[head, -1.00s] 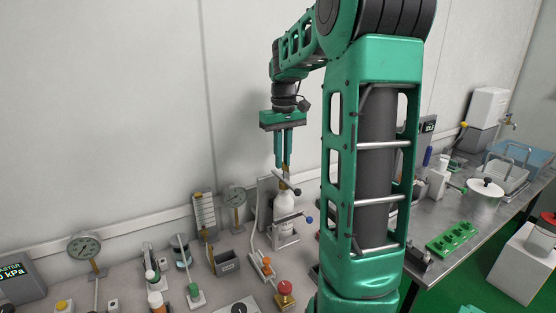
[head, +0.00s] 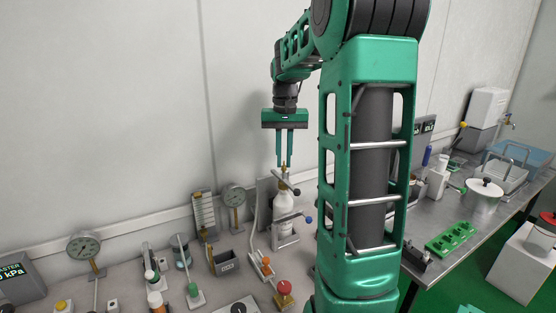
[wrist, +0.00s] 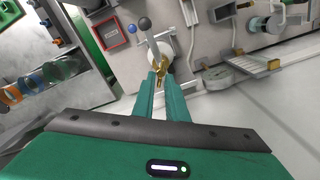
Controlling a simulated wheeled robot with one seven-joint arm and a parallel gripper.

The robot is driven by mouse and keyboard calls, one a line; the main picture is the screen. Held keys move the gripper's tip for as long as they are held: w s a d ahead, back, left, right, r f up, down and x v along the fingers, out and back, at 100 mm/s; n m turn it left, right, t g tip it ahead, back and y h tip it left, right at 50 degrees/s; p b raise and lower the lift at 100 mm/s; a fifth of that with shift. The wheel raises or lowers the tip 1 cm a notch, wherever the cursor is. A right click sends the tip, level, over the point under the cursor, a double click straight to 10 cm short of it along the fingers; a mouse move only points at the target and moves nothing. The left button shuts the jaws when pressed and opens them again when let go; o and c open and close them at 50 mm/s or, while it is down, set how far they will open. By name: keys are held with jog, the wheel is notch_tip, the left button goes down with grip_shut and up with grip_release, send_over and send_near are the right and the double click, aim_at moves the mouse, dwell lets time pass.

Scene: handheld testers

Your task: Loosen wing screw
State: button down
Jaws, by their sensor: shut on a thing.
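A brass wing screw (wrist: 158,66) sits between the fingertips of my gripper (wrist: 158,77) in the wrist view. My gripper (head: 284,165) points straight down in the head view and is shut on the wing screw, above a white bottle (head: 284,208). The bottle stands upright in a grey stand near the wall. A lever with a dark ball (head: 296,191) lies beside the screw, and a lever with a blue ball (head: 308,220) is lower down. The screw itself is small and mostly hidden by the fingers in the head view.
Gauges (head: 84,245), a grey bin (head: 224,262) and a red-topped brass fitting (head: 284,289) stand on the bench to the left and front. A green rack (head: 452,240) and white pot (head: 485,192) are on the right. My arm hides part of the bench.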

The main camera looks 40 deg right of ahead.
aim_at(282, 177)
jog(key=shift+w+a, duration=0.15)
jog(key=shift+a, duration=0.15)
jog(key=c, duration=1.8)
grip_release()
jog(key=shift+o, duration=0.2)
jog(key=shift+d, duration=0.1)
jog(key=shift+r, duration=0.1)
notch_tip(282, 177, up, 11)
jog(key=shift+f, duration=0.2)
